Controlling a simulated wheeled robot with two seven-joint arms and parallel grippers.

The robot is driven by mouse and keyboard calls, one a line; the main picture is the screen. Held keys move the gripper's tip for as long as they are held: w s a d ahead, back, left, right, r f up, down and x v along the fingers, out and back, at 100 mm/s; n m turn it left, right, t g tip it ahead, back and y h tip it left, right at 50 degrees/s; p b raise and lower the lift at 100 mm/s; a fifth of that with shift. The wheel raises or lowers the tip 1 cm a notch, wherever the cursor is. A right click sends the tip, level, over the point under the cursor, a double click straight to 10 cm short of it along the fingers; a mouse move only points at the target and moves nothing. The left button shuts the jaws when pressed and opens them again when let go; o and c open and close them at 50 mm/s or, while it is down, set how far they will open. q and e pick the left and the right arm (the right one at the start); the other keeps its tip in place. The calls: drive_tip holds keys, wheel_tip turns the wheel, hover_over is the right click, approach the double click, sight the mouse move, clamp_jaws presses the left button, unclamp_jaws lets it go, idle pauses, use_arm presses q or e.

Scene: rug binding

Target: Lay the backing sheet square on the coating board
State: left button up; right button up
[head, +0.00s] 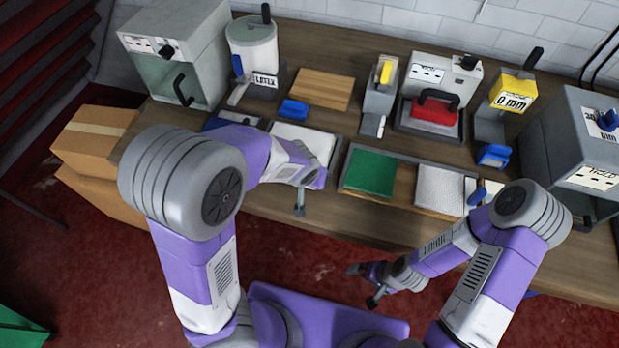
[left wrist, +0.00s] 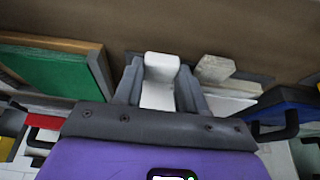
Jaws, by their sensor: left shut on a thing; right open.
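My left gripper (left wrist: 158,95) is shut on a white piece (left wrist: 161,68), which fills the gap between the grey fingers. I cannot tell whether it is the backing sheet. In the head view, my left gripper (head: 302,192) is at the table's front edge, partly hidden by its own wrist. A white sheet or slab (head: 305,138) lies in a tray just behind it. A white textured sheet (head: 442,186) lies right of the green sheet (head: 370,172). A bare wooden board (head: 315,90) lies further back; I cannot tell which is the coating board. My right gripper (head: 363,285) is open and empty, low in front of the table.
A blue-handled tool (head: 293,108) lies near the wooden board.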

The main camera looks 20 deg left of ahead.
use_arm(q)
drive_tip(key=shift+f+b, duration=0.4)
drive_tip(key=shift+f, duration=0.1)
drive_tip(key=o, duration=1.2)
drive_tip(key=shift+c, duration=0.2)
drive_tip(key=shift+r, duration=0.1)
